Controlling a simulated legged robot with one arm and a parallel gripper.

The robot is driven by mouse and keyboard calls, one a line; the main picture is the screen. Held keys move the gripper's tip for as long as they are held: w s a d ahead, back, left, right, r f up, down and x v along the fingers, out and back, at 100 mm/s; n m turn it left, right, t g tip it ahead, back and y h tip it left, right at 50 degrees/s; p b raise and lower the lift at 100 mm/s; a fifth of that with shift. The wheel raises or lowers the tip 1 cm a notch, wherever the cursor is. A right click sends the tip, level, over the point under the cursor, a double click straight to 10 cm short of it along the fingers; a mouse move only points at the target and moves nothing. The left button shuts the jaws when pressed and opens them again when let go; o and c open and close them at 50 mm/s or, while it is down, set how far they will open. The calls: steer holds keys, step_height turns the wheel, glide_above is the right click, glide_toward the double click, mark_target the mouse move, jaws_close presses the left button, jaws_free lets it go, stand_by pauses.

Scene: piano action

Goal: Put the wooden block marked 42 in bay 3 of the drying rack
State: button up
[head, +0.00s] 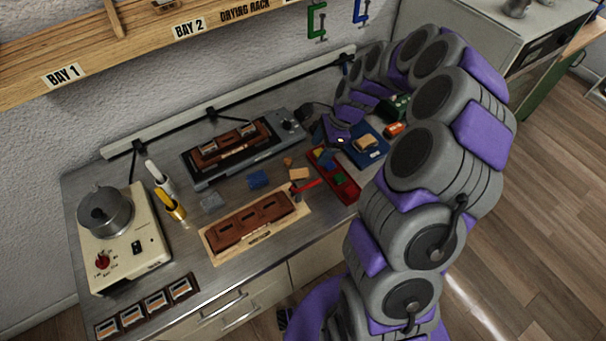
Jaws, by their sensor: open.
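The drying rack (130,52) is a wooden shelf on the wall at the upper left, with labels for bay 1 (62,75) and bay 2 (188,29). Bay 3 is outside the picture. A small tan wooden block (367,143) lies on a blue mat or tray (372,157) at the back right of the bench. Another tan piece (299,174) lies near the middle. No number is readable on either. My gripper (337,140) is open, low over the bench just left of the blue mat, and partly hard to make out. It appears empty.
A dark device (205,170), a brown slotted piece (250,220) and a red tray (340,185) crowd the bench. Clamps (316,20) hang on the wall.

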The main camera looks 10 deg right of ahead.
glide_above(301, 173)
steer(key=d, duration=0.1)
steer(key=f, duration=0.4)
steer(key=shift+d+f+b, duration=0.2)
steer(key=shift+b, duration=0.15)
step_height(301, 173, down, 5)
steer(key=shift+d+r+b, duration=0.1)
steer(key=shift+r+b, duration=0.05)
steer(key=shift+b, duration=0.35)
steer(key=shift+a+f, duration=0.2)
steer(key=shift+f, duration=0.05)
steer(key=shift+a, duration=0.7)
steer(key=shift+c, duration=0.9)
steer(key=shift+d, duration=0.4)
steer(key=c, duration=1)
